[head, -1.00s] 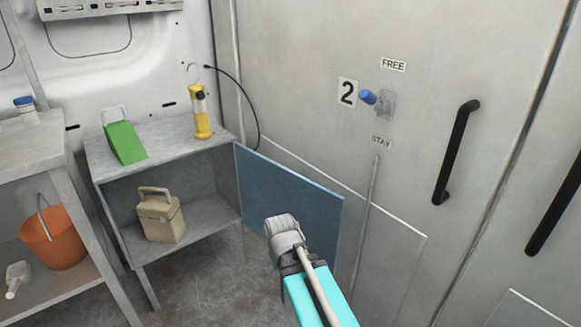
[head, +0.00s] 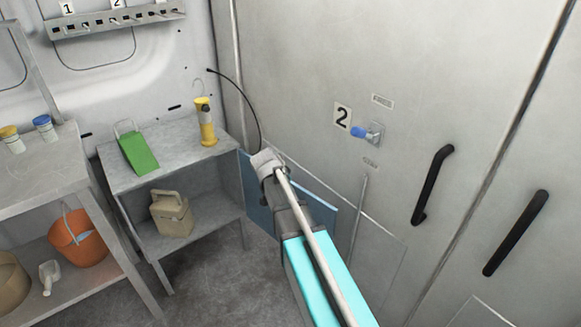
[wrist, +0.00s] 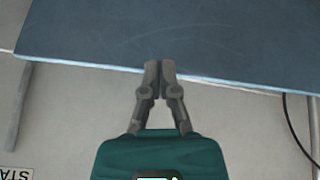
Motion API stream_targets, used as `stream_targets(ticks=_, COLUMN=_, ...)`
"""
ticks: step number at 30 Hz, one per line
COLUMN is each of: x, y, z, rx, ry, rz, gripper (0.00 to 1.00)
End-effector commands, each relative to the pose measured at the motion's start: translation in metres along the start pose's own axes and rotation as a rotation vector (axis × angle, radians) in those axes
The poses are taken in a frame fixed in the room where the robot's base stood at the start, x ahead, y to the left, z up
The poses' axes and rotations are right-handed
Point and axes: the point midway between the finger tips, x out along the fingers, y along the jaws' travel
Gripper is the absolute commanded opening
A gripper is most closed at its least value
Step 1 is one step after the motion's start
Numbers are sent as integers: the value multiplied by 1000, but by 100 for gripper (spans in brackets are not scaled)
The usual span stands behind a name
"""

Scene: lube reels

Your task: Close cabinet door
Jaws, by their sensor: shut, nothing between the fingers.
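The cabinet door (head: 257,200) is a flat blue panel standing open at the right side of the grey cabinet (head: 180,152). The cabinet's front is uncovered, and a beige canister (head: 173,214) sits inside on its shelf. In the head view my arm covers part of the door and hides my fingers. In the wrist view my gripper (wrist: 160,66) is shut and empty. Its fingertips overlap the near edge of the blue door panel (wrist: 150,35); I cannot tell whether they touch it.
A shelf unit with an orange bucket (head: 78,238) stands at left. The grey wall with black handles (head: 433,186) is at right. Floor before the cabinet is clear.

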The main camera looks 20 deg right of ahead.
Motion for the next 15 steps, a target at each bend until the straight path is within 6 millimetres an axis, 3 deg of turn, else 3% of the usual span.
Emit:
stream_targets(ticks=1, x=-14, y=-6, z=-20, rx=34, ry=24, rz=4, gripper=0)
stream_targets(ticks=6, x=-30, y=-18, z=-53, rx=140, ry=92, rz=7, gripper=0)
stream_targets(ticks=15, x=-38, y=-25, z=-71, rx=212, ry=138, rz=5, gripper=0)
